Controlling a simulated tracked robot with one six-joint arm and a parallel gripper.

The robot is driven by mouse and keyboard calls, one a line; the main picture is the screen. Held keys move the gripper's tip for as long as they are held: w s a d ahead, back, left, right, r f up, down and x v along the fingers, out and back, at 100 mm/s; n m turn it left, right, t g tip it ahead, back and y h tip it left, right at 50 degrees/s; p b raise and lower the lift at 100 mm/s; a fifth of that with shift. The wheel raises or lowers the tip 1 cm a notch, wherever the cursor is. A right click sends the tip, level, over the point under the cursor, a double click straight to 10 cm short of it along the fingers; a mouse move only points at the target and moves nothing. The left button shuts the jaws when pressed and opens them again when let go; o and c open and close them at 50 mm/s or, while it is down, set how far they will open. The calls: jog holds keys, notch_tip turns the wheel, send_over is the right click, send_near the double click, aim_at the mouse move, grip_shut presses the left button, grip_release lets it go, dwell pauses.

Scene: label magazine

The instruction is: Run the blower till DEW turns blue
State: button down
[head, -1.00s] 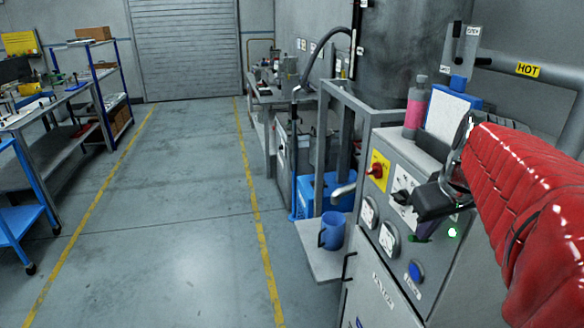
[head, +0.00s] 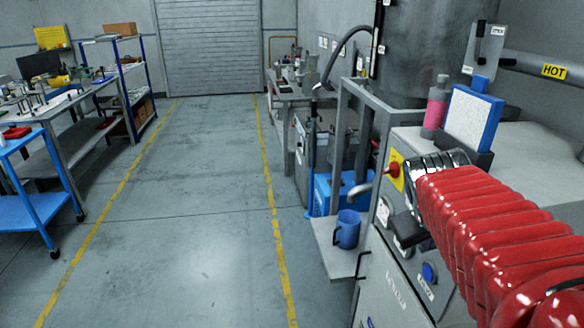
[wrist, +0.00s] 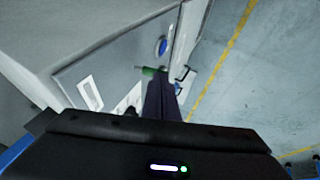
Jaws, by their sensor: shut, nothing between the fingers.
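A grey control cabinet stands at the right in the head view, its front panel (head: 388,290) facing the aisle. A red rotary switch (head: 392,168) sits on a yellow plate, with a round gauge (head: 383,212) below it. A blue round button or lamp (head: 428,272) is lower down; a blue round part also shows in the wrist view (wrist: 162,47). I cannot read which part is marked DEW or which runs the blower. My gripper (head: 408,230) is shut and empty, in front of the panel, hiding part of it. In the wrist view its dark fingers (wrist: 160,90) point toward a small green part (wrist: 150,71); contact is unclear.
A blue mug (head: 347,229) stands on a side shelf left of the cabinet. A pink bottle (head: 436,108) and a blue-framed board (head: 470,113) stand on top. A pipe is marked HOT (head: 554,71). The floor aisle between the yellow lines is clear.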

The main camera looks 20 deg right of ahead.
jog(key=shift+a+f, duration=0.15)
jog(key=shift+f, duration=0.5)
jog(key=shift+a+f, duration=0.15)
jog(key=shift+f, duration=0.5)
jog(key=shift+a, duration=0.1)
